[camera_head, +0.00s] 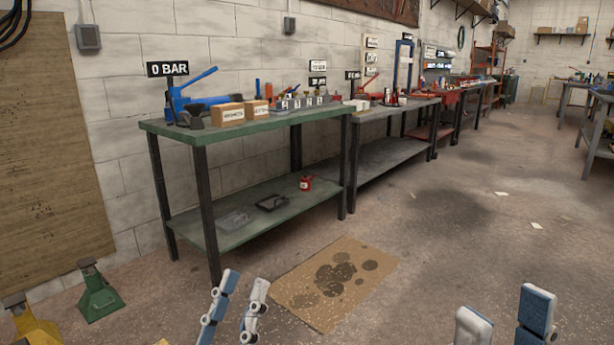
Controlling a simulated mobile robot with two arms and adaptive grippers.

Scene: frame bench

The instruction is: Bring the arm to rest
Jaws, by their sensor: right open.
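My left gripper (244,282) is at the bottom, left of centre, with its fingers pointing up in the picture. Its two blue and white fingers stand apart with bare floor visible between them, so it is open and empty. My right gripper (504,302) is at the bottom right. Its fingers are wide apart and nothing is between them. Both grippers appear in front of the floor, clear of the benches. My arms behind the fingers are out of the picture.
A green workbench (270,122) with a blue press (195,98) and boxes stands ahead. A grey bench (385,158) adjoins it. Stained cardboard (295,290) lies on the floor. A green jack stand (97,292) is at lower left. Floor at right is mostly clear.

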